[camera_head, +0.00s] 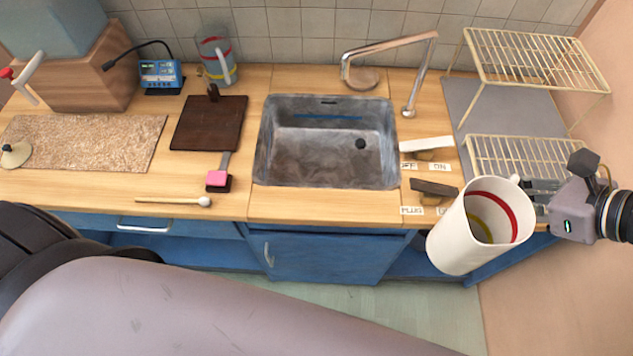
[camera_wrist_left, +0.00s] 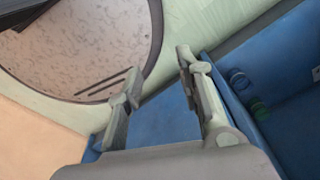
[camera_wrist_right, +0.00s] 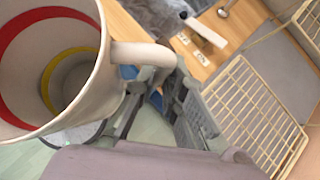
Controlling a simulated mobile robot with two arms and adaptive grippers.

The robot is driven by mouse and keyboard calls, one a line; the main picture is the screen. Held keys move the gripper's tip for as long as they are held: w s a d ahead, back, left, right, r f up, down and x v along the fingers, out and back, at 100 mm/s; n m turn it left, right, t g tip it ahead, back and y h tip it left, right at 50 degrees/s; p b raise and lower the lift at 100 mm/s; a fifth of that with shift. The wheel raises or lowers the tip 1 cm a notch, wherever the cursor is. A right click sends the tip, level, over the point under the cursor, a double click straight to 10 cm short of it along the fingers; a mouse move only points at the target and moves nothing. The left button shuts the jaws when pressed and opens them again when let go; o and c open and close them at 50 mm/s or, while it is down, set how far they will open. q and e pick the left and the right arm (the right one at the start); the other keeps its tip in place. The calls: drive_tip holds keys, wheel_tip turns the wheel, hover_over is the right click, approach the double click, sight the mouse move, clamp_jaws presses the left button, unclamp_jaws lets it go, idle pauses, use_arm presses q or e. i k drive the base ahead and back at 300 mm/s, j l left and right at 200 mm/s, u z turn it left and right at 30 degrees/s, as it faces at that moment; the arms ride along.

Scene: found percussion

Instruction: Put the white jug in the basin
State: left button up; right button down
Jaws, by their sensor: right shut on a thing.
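The white jug (camera_head: 452,238) has red and yellow bands inside. It is tilted, with its mouth up and toward the right, in front of the counter's right part. My right gripper (camera_head: 532,190) is shut on its handle; the jug also shows large in the right wrist view (camera_wrist_right: 88,95), with the handle (camera_wrist_right: 145,54) at the fingers. The basin (camera_head: 300,165) is a grey metal sink set in the counter, left of and behind the jug, and looks empty. My left gripper (camera_wrist_left: 160,72) is open and empty in the left wrist view, above the floor beside blue cabinets; the head view does not show it.
A copper-coloured tap (camera_head: 420,75) stands behind the basin. Wire racks (camera_head: 540,60) stand at the right on a grey mat. Black and white levers (camera_head: 432,187) lie between basin and jug. Left of the basin are a dark board (camera_head: 208,125), a pink block and a mallet (camera_head: 175,201).

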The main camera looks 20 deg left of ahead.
sight(342, 164)
drive_tip(key=k+j, duration=0.1)
drive_tip(key=j, duration=0.25)
drive_tip(key=k+j, duration=0.1)
drive_tip(key=j, duration=0.25)
drive_tip(key=k+j, duration=0.1)
drive_tip(key=j, duration=0.25)
drive_tip(key=i+j, duration=0.35)
drive_tip(key=j, duration=0.25)
drive_tip(key=i+j+z, duration=0.1)
drive_tip(key=i+j, duration=0.1)
drive_tip(key=j, duration=0.1)
